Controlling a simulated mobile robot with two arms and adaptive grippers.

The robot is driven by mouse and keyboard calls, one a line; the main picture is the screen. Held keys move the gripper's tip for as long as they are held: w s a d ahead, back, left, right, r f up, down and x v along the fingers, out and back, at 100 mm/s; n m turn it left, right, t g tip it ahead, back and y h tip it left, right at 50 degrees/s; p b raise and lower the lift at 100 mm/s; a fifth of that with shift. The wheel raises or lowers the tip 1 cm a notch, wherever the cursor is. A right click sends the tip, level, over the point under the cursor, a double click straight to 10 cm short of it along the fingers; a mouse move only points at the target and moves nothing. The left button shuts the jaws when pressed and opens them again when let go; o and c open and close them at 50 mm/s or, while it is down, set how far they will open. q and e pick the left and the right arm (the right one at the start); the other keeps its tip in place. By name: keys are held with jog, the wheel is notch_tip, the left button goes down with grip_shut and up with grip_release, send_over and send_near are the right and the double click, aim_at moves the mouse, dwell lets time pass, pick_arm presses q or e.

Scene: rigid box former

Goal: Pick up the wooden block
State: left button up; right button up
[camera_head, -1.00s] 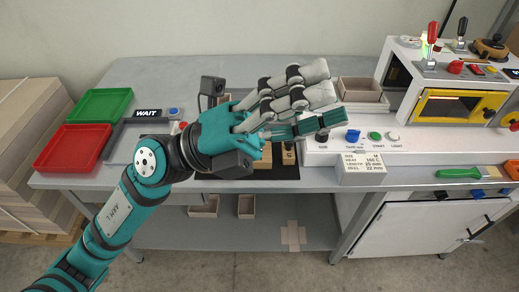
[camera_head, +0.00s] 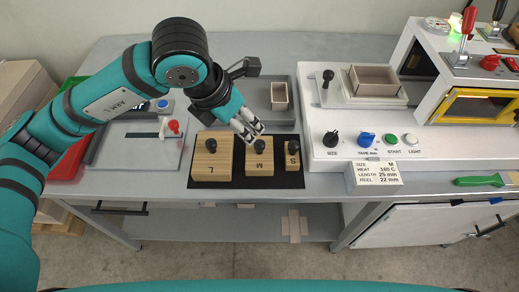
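Three wooden blocks with black knobs stand on a black mat (camera_head: 222,183): a large one marked L (camera_head: 205,160), a middle one marked M (camera_head: 253,165) and a narrow one marked S (camera_head: 295,165). My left gripper (camera_head: 254,133) points down and right, just behind and above the M block, its fingertips close to that block's knob. Its fingers look apart with nothing between them. Whether a fingertip touches the knob cannot be told. My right gripper is not in view.
The white machine (camera_head: 345,130) with knobs and buttons stands right of the mat. A small open box (camera_head: 279,97) sits in a grey tray behind the blocks. A grey tray (camera_head: 140,150) with a red-knobbed slider lies left. A green-handled tool (camera_head: 480,181) lies at right.

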aim_at(259, 142)
pick_arm(q)
jog(key=p+x, duration=0.1)
jog(key=x, duration=0.7)
jog(key=shift+w+d+f, duration=0.15)
jog(key=shift+f, duration=0.1)
jog(key=p+x, duration=0.1)
jog(key=x, duration=0.2)
jog(key=shift+d+f, duration=0.2)
jog(key=shift+f, duration=0.05)
jog(key=shift+w+d+f, duration=0.1)
jog(key=shift+w+f, duration=0.05)
jog(key=shift+f, duration=0.2)
grip_shut()
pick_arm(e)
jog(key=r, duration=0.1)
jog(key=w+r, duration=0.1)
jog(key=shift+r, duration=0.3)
